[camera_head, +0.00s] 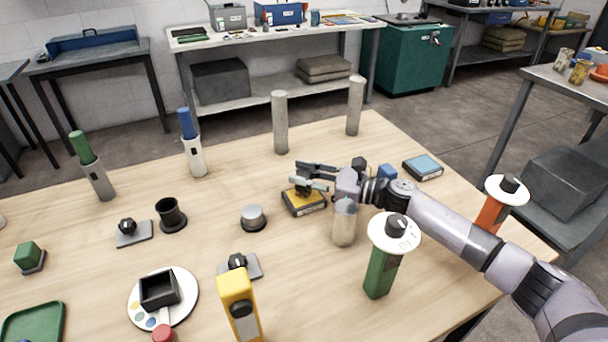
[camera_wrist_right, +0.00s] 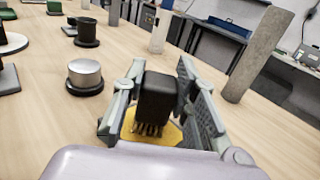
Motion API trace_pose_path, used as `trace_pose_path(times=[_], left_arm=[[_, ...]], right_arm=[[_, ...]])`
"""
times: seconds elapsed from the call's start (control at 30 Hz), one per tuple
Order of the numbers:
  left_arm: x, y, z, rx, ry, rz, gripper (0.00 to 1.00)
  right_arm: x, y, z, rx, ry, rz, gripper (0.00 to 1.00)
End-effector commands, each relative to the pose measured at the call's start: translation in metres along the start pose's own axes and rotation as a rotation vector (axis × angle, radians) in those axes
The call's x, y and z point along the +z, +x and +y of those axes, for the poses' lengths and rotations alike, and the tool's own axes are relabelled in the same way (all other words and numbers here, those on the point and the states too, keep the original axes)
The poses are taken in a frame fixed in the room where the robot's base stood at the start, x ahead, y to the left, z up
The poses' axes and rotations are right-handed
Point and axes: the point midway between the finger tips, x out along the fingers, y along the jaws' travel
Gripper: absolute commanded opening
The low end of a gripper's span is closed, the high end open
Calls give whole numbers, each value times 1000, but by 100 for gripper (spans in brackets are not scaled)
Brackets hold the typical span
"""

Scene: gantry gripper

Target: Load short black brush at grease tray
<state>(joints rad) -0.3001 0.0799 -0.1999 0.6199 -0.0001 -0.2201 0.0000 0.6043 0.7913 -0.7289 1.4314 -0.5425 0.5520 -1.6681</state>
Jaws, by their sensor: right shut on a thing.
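My right gripper (camera_head: 312,180) reaches in from the right over the middle of the table. It is shut on the short black brush (camera_wrist_right: 157,98), a black block with pale bristles pointing down, seen between the fingers in the right wrist view. Under it is a shallow dark tray with a yellow surface (camera_head: 303,204), apparently the grease tray; its yellow also shows beneath the bristles in the wrist view (camera_wrist_right: 172,134). I cannot tell whether the bristles touch the yellow surface. In the head view the fingers partly cover the brush. My left gripper is not in view.
A metal cylinder (camera_head: 344,226) and a green post with a white disc (camera_head: 381,272) stand close to my right arm. A blue-topped tray (camera_head: 424,166) lies behind the arm. Two grey posts (camera_head: 280,125) stand at the back. A silver-topped knob (camera_head: 253,216) is left of the yellow tray.

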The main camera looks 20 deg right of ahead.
Motion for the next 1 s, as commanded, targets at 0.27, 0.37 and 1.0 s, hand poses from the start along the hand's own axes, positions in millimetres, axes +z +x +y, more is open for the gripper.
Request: trace_pose_path(times=[0.27,0.37,1.0], left_arm=[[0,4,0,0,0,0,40],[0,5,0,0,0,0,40],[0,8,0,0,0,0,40]], right_arm=[[-4,0,0,0,0,-1,0],[-5,0,0,0,0,-1,0],[-8,0,1,1,1,1,0]])
